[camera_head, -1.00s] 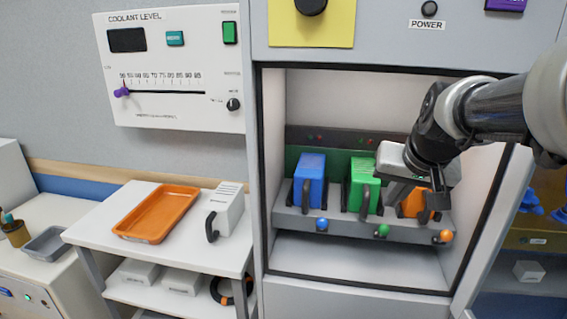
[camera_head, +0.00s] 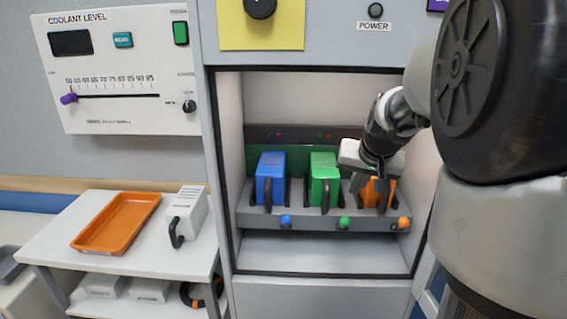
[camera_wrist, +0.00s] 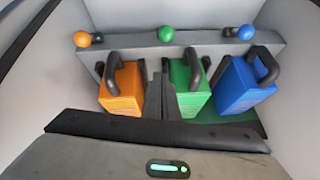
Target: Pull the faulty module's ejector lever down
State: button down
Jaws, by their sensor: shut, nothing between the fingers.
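A blue module (camera_head: 270,178), a green module (camera_head: 324,178) and an orange module (camera_head: 371,190) stand side by side in the open bay. Each has a dark handle. The blue lever knob (camera_head: 286,221), green knob (camera_head: 344,223) and orange knob (camera_head: 404,222) sit along the front ledge. My gripper (camera_head: 357,184) is shut and empty, in the gap between the green and orange modules. The wrist view shows its fingers (camera_wrist: 157,82) there, apart from the orange knob (camera_wrist: 82,39) and green knob (camera_wrist: 166,33). Which module is faulty is unclear; my gripper hides part of the indicator strip.
The bay's side walls and dark frame (camera_head: 224,180) surround the modules closely. A white cart at left holds an orange tray (camera_head: 85,243) and a white module with a dark handle (camera_head: 187,212). A coolant panel (camera_head: 120,110) hangs above it. Space before the ledge is free.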

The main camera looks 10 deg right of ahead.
aim_at(344, 223)
jog(key=f, duration=0.3)
jog(key=a+f+b, duration=0.1)
jog(key=f, duration=0.1)
jog(key=shift+s+a+f, duration=0.1)
jog(key=shift+s+f, duration=0.2)
jog(key=shift+f, duration=0.05)
jog(key=shift+f+b, duration=0.15)
jog(key=shift+b, duration=0.15)
